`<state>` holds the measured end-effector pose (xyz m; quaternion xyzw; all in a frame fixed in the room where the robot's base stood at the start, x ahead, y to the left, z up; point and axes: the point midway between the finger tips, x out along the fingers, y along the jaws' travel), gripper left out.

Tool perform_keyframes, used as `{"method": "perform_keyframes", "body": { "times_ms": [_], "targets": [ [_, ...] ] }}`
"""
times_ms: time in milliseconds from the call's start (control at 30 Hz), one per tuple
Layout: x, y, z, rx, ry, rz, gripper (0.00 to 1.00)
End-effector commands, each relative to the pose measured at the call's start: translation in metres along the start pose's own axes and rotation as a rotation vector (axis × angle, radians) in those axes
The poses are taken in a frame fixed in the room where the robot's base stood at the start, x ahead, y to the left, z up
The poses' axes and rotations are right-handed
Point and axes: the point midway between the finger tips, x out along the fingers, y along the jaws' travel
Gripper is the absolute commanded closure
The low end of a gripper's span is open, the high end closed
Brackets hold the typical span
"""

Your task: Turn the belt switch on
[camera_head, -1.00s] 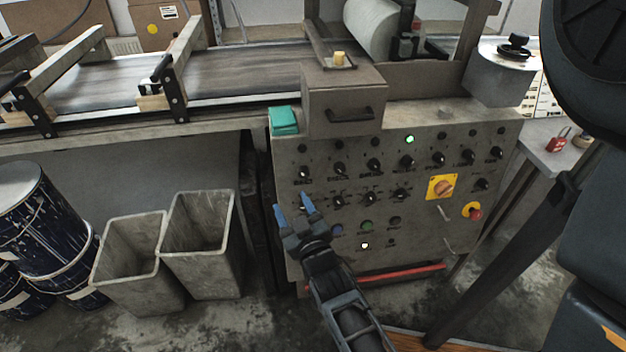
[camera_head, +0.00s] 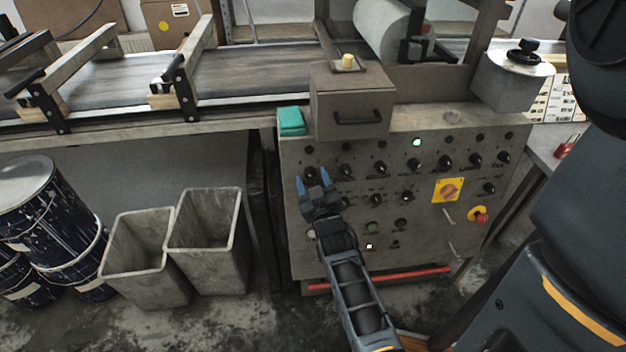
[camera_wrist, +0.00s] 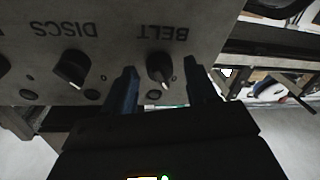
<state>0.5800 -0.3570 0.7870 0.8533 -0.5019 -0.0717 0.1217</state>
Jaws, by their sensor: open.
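The belt switch (camera_wrist: 159,68) is a dark rotary knob with a pale pointer line, under the upside-down label BELT in the wrist view. My gripper (camera_wrist: 160,88) is open, with one blue finger on each side of the knob. The fingers look apart from the knob; I cannot tell how deep they reach around it. In the head view my gripper (camera_head: 314,178) is in front of the upper left of the grey control panel (camera_head: 300,235), near the left end of the upper knob row, and covers part of the panel.
A DISCS knob (camera_wrist: 72,68) is beside the belt switch. A green lamp (camera_head: 416,142) glows on the panel. A yellow-backed switch (camera_head: 448,190) and a red stop button (camera_head: 480,215) are at the right. Two grey bins (camera_head: 240,262) stand on the floor at left.

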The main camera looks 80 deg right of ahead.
Motion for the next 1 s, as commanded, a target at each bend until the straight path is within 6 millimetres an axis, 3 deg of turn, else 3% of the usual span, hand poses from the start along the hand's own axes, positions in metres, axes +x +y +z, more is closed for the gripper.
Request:
{"method": "perform_keyframes", "body": {
  "times_ms": [200, 767, 1000],
  "targets": [
    [0.0001, -0.0001, 0.0001, 0.0, 0.0, 0.0, 0.44],
    [-0.0002, -0.0003, 0.0, 0.0, 0.0, 0.0, 0.97],
    [-0.0003, -0.0008, 0.001, 0.016, 0.001, 0.003, 0.98]
  ]
}}
